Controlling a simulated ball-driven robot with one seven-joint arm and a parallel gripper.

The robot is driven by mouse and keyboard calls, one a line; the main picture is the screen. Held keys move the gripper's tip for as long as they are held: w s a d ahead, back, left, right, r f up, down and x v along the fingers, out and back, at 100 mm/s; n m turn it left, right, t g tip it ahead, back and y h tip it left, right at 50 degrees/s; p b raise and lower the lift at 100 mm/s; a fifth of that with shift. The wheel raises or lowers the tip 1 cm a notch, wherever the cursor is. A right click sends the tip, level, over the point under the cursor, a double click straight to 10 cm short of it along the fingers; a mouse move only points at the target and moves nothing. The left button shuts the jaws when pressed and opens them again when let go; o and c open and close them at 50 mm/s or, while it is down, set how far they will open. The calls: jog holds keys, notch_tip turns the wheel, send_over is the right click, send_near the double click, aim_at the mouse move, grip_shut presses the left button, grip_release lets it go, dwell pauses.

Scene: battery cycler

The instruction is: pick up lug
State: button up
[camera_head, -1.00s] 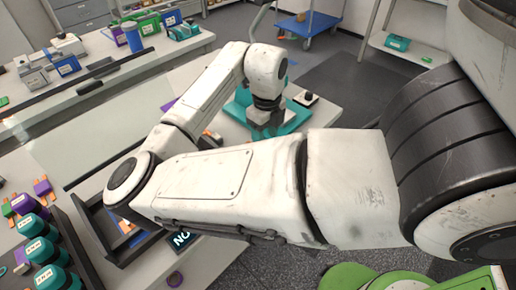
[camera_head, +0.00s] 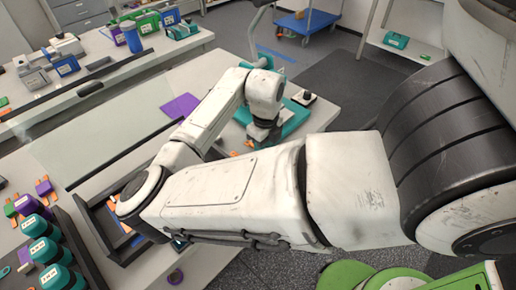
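My gripper (camera_head: 262,140) points down over the bench at the upper middle, beside a teal base. Its fingers are small and partly hidden by my arm, so I cannot tell whether it is open or shut. Small orange pieces (camera_head: 248,144), possibly lugs, show beside the gripper's lower end. More orange strips (camera_head: 125,226) lie in a dark tray (camera_head: 98,222), partly covered by my elbow. I cannot tell which piece is the lug.
Teal-and-dark capped units (camera_head: 42,250) stand in a rack at lower left, with purple and green connectors (camera_head: 24,205) behind. A purple sheet (camera_head: 180,106) lies on the bench left of my forearm. The teal base (camera_head: 295,118) is close to my gripper. A blue cart (camera_head: 305,24) stands beyond.

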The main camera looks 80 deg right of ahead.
grip_shut()
jog(key=shift+r, duration=0.1)
